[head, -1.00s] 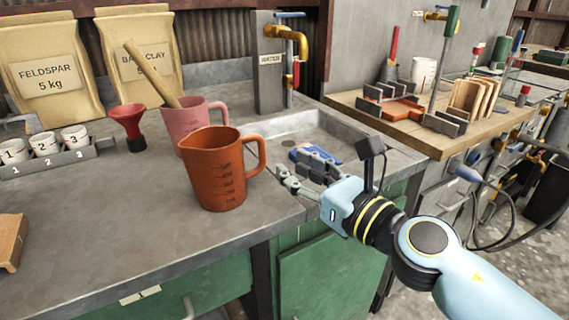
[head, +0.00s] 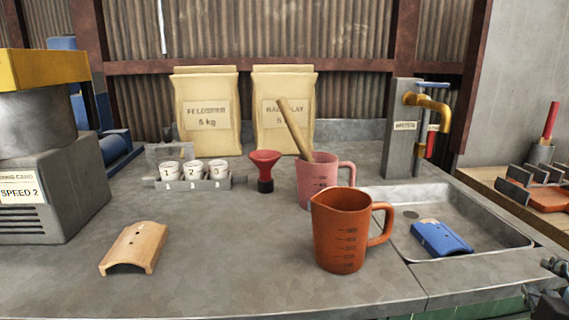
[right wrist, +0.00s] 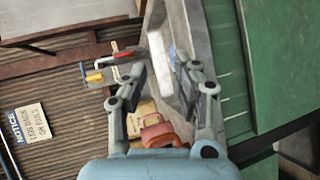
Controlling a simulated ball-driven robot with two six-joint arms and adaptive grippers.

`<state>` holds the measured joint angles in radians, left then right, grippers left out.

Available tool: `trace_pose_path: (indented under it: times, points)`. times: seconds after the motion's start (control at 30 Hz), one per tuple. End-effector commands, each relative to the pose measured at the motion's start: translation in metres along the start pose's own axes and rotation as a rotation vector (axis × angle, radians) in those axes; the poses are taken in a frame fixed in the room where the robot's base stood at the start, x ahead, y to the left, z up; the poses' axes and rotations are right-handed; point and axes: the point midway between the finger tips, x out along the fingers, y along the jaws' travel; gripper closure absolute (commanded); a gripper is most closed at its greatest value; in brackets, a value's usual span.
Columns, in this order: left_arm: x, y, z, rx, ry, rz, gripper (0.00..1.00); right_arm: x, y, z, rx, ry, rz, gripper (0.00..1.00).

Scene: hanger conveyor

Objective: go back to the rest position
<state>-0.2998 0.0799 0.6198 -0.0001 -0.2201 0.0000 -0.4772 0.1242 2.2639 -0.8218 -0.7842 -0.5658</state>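My right gripper (head: 554,268) shows only partly at the right edge of the head view, in front of the bench and apart from everything on it. In the right wrist view the same gripper (right wrist: 158,76) has its two fingers spread apart with nothing between them. An orange measuring jug (head: 341,240) stands upright on the grey bench, its handle to the right. It shows beyond the fingers in the right wrist view (right wrist: 160,136). My left gripper is in neither view.
A pink jug (head: 314,186) with a wooden stick, a red funnel (head: 264,165) and a cup rack (head: 193,184) stand behind. A sink (head: 490,240) holding a blue curved piece (head: 440,240) is at right. A wooden curved piece (head: 135,247) lies left. The bench's front middle is clear.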

Motion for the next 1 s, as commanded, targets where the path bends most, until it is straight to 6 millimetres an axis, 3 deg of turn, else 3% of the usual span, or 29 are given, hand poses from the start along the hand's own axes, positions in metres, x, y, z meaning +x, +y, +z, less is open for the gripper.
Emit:
trace_pose_path:
  times: [0.1,0.2,0.4,0.53,0.87,1.0]
  points:
    - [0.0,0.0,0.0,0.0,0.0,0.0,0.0,-0.023,-0.044,0.015,0.336,-0.098,-0.258,0.71]
    - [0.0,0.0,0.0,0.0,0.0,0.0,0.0,-0.048,-0.076,0.016,0.532,-0.175,-0.443,0.71]
    - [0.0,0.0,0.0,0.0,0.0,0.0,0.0,-0.106,-0.12,0.007,0.786,-0.322,-0.767,0.71]
    - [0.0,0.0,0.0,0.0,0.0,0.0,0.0,-0.148,-0.138,-0.001,0.882,-0.415,-0.955,0.71]
    - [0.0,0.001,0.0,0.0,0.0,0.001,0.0,-0.099,-0.238,0.006,0.867,-0.459,-0.968,0.71]
    - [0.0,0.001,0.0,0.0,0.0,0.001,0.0,-0.084,-0.296,0.016,0.859,-0.483,-0.979,0.71]
